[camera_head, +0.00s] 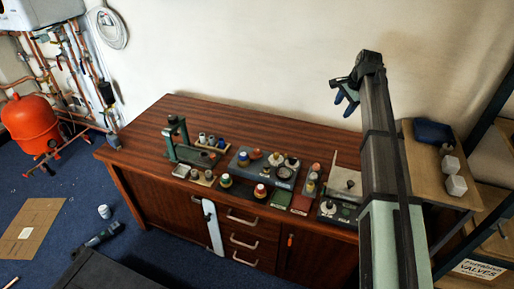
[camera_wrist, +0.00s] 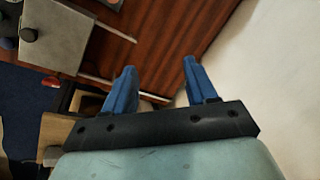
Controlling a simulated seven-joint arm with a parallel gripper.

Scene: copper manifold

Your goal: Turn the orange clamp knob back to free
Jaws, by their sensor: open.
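My gripper (camera_head: 345,103) is raised above the back right of the wooden bench in the head view, near the wall. Its two blue fingers are apart with nothing between them, as the wrist view also shows (camera_wrist: 159,66). On the bench, a grey fixture block (camera_head: 266,170) carries several round fittings. A small orange-brown part (camera_head: 256,154) sits at its back edge; it is too small to tell if it is the clamp knob or which way it is turned. Another orange-topped piece (camera_head: 315,168) stands farther right. My gripper is well apart from both.
The wooden bench (camera_head: 150,125) has clear room at its left and back. A green stand (camera_head: 171,135) rises at its left. A wooden shelf (camera_head: 445,185) with white blocks lies right. A grey box (camera_wrist: 55,38) shows in the wrist view.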

